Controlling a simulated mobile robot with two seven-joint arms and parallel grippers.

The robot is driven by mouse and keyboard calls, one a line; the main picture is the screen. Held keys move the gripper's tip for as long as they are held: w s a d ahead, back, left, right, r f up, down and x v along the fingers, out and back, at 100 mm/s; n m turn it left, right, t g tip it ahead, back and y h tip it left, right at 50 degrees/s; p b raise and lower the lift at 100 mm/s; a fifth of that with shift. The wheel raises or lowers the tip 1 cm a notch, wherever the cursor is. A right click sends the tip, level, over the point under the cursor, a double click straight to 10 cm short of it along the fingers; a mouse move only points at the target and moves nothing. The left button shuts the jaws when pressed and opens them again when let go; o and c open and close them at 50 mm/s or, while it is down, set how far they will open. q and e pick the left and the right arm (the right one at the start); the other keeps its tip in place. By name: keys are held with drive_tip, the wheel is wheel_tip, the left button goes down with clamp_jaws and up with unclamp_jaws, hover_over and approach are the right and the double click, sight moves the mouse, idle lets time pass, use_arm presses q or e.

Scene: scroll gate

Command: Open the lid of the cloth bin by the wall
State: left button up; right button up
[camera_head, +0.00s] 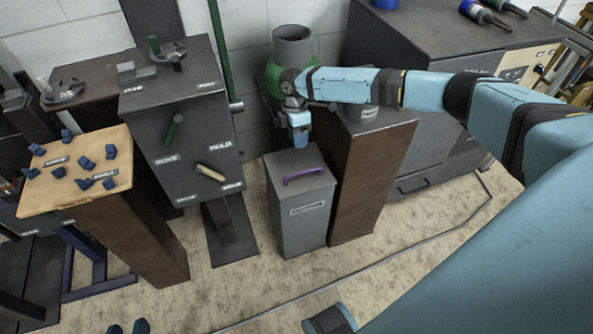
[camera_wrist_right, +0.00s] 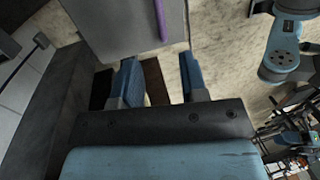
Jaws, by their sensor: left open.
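The cloth bin (camera_head: 300,222) is a grey box with a label on its front, standing on the floor near the wall. Its lid (camera_head: 315,165) looks shut and carries a purple handle (camera_head: 304,176). The lid (camera_wrist_right: 115,25) and part of the handle (camera_wrist_right: 161,20) show at the top of the right wrist view. My right gripper (camera_head: 299,141) is just beyond the lid's far edge in the head view, apart from the handle. In the wrist view its fingers (camera_wrist_right: 159,65) are spread and empty. My left gripper (camera_head: 128,328) is open at the bottom edge, far from the bin; only its fingertips show.
A brown pedestal (camera_head: 362,190) stands close to the bin's right side. A dark control cabinet (camera_head: 182,125) with levers is to the left, and a wooden-topped stand (camera_head: 75,195) holds several blue pieces. A green container (camera_head: 273,76) is behind. Floor before the bin is clear, with a cable.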

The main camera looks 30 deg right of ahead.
drive_tip(key=b, duration=0.3)
hover_over(299, 178)
wheel_tip(299, 178, down, 10)
drive_tip(key=shift+f, duration=0.1)
drive_tip(key=shift+s+f, duration=0.2)
drive_tip(key=shift+f, duration=0.55)
use_arm(q)
wheel_tip(299, 178, up, 6)
drive_tip(key=w+d+t+h, duration=0.1)
drive_tip(key=d+t+h, duration=0.1)
drive_tip(key=t, duration=0.1)
drive_tip(key=shift+w+d, duration=0.4)
drive_tip(key=shift+f, duration=0.1)
use_arm(e)
clamp_jaws()
